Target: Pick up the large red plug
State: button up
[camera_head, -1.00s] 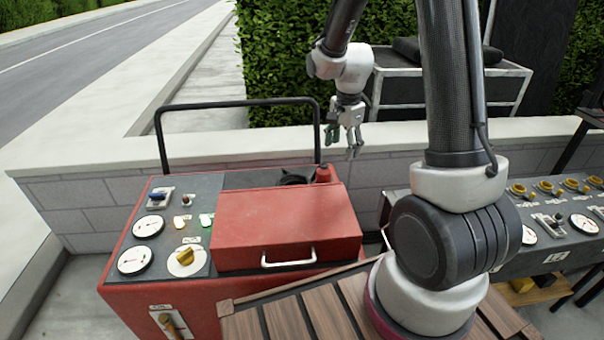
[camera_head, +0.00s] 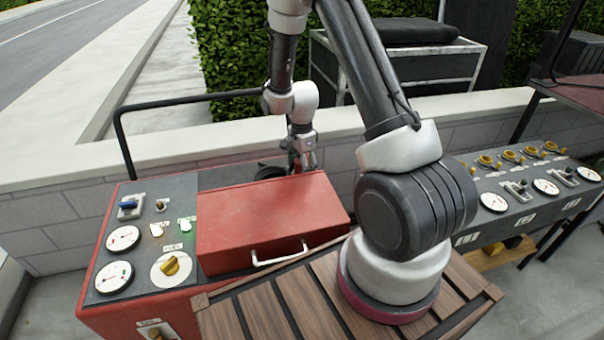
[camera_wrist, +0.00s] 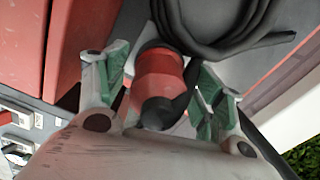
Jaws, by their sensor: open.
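The large red plug (camera_wrist: 158,72) shows in the wrist view, with a black cable (camera_wrist: 225,45) running from it into a coil behind. My gripper (camera_wrist: 163,66) is open, with its green-padded fingers on either side of the plug. I cannot tell whether a pad touches it. In the head view my gripper (camera_head: 303,161) points down just behind the red box lid (camera_head: 275,215). The plug is mostly hidden there by the gripper and the lid.
The red machine's panel (camera_head: 150,215) with gauges, switches and a yellow knob lies left of the lid. A black rail (camera_head: 190,102) rises behind it, before a low block wall (camera_head: 60,215). A dark console (camera_head: 515,200) stands at the right.

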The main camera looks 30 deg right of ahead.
jog(key=shift+c, duration=0.2)
jog(key=c, duration=1.2)
